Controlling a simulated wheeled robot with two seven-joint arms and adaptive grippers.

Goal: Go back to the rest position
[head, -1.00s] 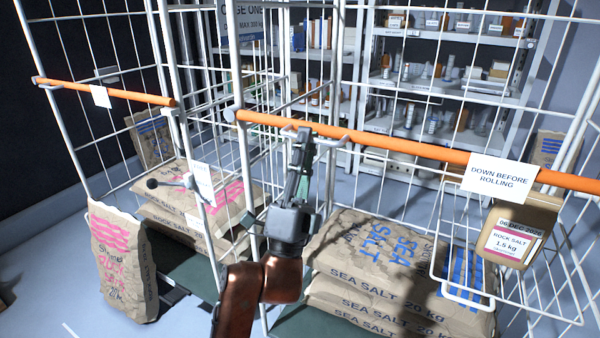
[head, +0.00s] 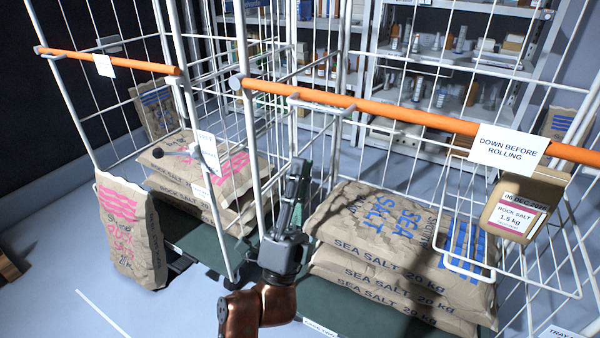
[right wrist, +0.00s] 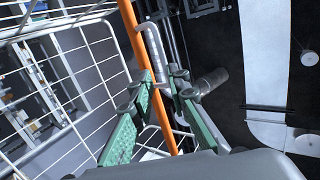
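My right gripper (head: 298,182) points up in the middle of the head view, in front of the cage trolley with the sea salt sacks. In the right wrist view its two green-padded fingers (right wrist: 162,90) stand apart with nothing held between them. The orange bar (head: 400,117) with a white bracket (head: 322,106) crosses the trolley above the fingertips. The bar and bracket also show beyond the fingers in the wrist view (right wrist: 135,45); the fingers look apart from them. My left gripper is not in view.
Sea salt sacks (head: 385,235) lie on the right trolley. A second trolley with its own orange bar (head: 120,63) holds rock salt sacks; another sack (head: 130,235) stands on the floor. Floor at lower left is mostly clear.

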